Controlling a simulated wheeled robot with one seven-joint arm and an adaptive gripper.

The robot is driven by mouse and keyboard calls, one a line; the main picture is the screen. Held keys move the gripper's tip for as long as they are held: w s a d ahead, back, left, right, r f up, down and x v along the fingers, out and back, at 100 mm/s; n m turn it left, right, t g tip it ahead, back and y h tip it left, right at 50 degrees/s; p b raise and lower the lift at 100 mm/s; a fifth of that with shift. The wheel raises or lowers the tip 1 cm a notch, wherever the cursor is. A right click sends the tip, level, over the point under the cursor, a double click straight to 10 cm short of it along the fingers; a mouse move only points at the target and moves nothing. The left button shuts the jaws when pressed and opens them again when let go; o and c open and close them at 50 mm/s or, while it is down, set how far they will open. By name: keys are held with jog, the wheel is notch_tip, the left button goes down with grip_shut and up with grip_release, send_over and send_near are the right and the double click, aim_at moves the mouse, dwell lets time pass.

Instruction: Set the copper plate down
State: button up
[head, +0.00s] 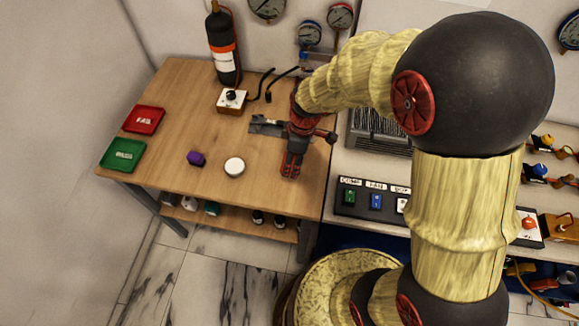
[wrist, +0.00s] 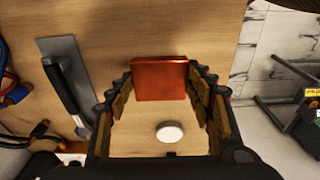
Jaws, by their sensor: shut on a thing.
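The copper plate (wrist: 160,80) is a flat orange-red metallic piece between the fingertips in the wrist view. My gripper (wrist: 161,94) is shut on it, with one finger at each side edge. In the head view my gripper (head: 291,168) is over the front right part of the wooden table (head: 180,105). There the plate is hard to make out against the red and dark gripper. I cannot tell whether the plate touches the table top or hangs a little above it.
A white round disc (head: 234,167) and a purple piece (head: 196,159) lie left of my gripper. A flat metal tool with a dark handle (wrist: 65,85) lies close by. Green (head: 123,155) and red (head: 144,119) trays are at the left. A black bottle (head: 222,45) stands at the back.

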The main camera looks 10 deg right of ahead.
jog(key=shift+w+a+f, duration=0.35)
jog(key=shift+w+f, duration=0.1)
jog(key=shift+f, duration=0.25)
jog(key=shift+w+a+f+b, duration=0.15)
jog(key=shift+f+b, duration=0.6)
jog(key=shift+f, duration=0.95)
jog(key=shift+f, duration=0.2)
jog(key=o, duration=1.4)
jog(key=shift+o, duration=0.7)
jog(key=shift+r, duration=0.15)
